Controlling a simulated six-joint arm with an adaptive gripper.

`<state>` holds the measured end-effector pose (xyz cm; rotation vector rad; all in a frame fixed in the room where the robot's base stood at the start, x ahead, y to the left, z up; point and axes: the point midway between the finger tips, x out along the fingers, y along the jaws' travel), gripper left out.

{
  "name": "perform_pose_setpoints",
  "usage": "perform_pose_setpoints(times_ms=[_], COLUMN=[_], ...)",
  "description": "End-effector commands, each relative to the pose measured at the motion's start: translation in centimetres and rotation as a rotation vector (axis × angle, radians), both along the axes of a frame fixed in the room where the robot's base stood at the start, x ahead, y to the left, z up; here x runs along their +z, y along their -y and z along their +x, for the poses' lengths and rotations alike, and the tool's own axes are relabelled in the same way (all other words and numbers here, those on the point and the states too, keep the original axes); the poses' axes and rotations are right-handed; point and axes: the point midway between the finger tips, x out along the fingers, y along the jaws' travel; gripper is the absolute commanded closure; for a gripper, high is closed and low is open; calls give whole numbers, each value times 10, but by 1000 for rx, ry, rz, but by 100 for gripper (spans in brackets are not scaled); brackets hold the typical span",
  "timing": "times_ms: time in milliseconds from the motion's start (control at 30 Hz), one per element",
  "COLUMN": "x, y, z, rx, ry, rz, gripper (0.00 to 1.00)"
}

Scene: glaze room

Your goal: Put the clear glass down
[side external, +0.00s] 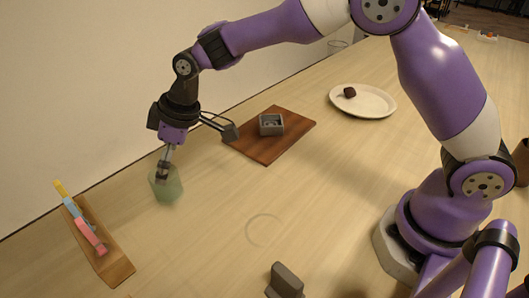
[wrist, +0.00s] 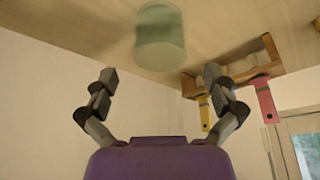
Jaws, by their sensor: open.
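A greenish see-through glass (side external: 168,190) is at the left-middle of the table in the side view, right at my gripper's fingers. Its lower edge is blurred, and I cannot tell whether it rests on the table. In the wrist view the glass (wrist: 161,38) shows beyond the fingertips, roughly centred between them and apart from both. My gripper (side external: 164,172) points down at the glass from above. In the wrist view my gripper (wrist: 160,77) is open, with nothing between its fingers. A faint pale ring (side external: 263,230) lies on the bare table to the right.
A wooden board (side external: 118,268) with coloured pieces lies left of the glass. A brown board (side external: 290,146) bearing a grey square box (side external: 271,124) is behind right. A white plate (side external: 376,103) holds a dark lump. A dark grey object (side external: 286,280) stands in front. Table around the ring is clear.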

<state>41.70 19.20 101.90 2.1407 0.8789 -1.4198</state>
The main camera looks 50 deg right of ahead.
Motion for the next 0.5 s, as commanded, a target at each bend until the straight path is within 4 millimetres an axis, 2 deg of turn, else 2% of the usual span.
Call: perform_pose_setpoints(times_ms=[100, 367, 467, 500], x=[25, 56, 74, 83], y=[7, 19, 38, 50], z=[-7, -17, -28, -36], rx=[0, -15, -75, -115], ry=[4, 3, 13, 17], rz=[1, 1, 0, 2], gripper=[1, 1, 1, 1])
